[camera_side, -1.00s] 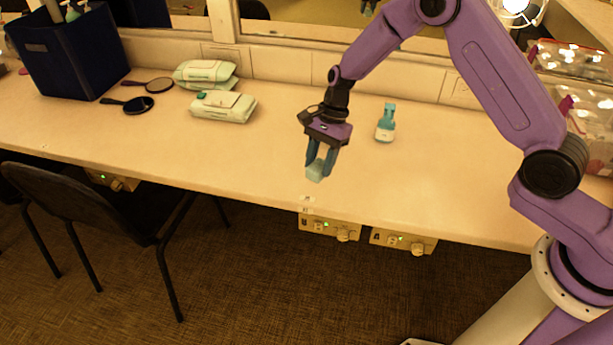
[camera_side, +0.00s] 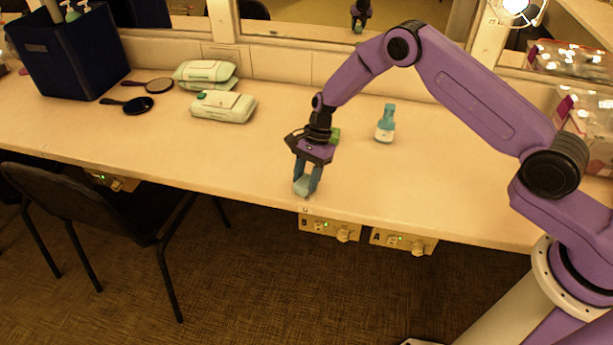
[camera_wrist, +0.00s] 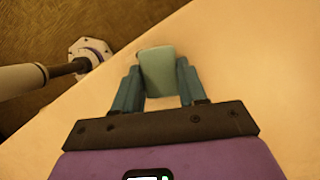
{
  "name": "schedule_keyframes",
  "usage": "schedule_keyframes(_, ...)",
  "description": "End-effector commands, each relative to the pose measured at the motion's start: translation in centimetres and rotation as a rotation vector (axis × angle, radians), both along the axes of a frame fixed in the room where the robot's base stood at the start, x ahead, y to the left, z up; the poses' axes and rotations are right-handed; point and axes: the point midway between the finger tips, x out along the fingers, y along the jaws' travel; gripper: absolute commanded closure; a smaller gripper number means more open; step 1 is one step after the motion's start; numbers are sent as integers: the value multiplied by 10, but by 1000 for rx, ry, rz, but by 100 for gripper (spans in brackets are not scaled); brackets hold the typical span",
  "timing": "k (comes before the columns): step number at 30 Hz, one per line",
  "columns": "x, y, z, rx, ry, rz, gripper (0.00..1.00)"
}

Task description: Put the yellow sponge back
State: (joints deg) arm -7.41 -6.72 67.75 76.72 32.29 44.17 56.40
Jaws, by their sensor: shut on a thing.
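My gripper (camera_side: 305,187) is shut on a pale blue-green block (camera_side: 303,185). It points down near the front edge of the counter (camera_side: 420,190). In the wrist view the block (camera_wrist: 157,70) sits between the two teal fingers of my gripper (camera_wrist: 158,80). The block is low over the counter; I cannot tell whether it touches. No plainly yellow sponge shows. A small green thing (camera_side: 335,135) is partly hidden behind my gripper; I cannot tell what it is.
A teal bottle (camera_side: 385,125) stands right of my gripper. Wipe packs (camera_side: 224,106), hand mirrors (camera_side: 138,105) and a dark blue bin (camera_side: 70,60) are at left. A chair (camera_side: 100,210) stands in front. Clear bags (camera_side: 590,115) are at far right.

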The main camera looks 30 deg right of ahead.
Motion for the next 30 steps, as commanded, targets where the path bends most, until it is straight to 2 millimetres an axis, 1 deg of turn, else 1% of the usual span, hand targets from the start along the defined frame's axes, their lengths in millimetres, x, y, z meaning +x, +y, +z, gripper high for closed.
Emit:
schedule_keyframes(6,0,0,-3,0,1,0,83)
schedule_keyframes(7,0,0,-3,0,0,0,55)
schedule_keyframes(8,0,0,-3,0,0,0,46)
schedule_keyframes(9,0,0,-3,0,0,0,33)
schedule_keyframes(20,0,0,0,0,-1,0,33)
schedule_keyframes(23,2,-3,9,1,-3,-2,33)
schedule_keyframes(26,5,-8,24,2,-4,-2,33)
schedule_keyframes(30,9,-19,51,2,-5,-3,33)
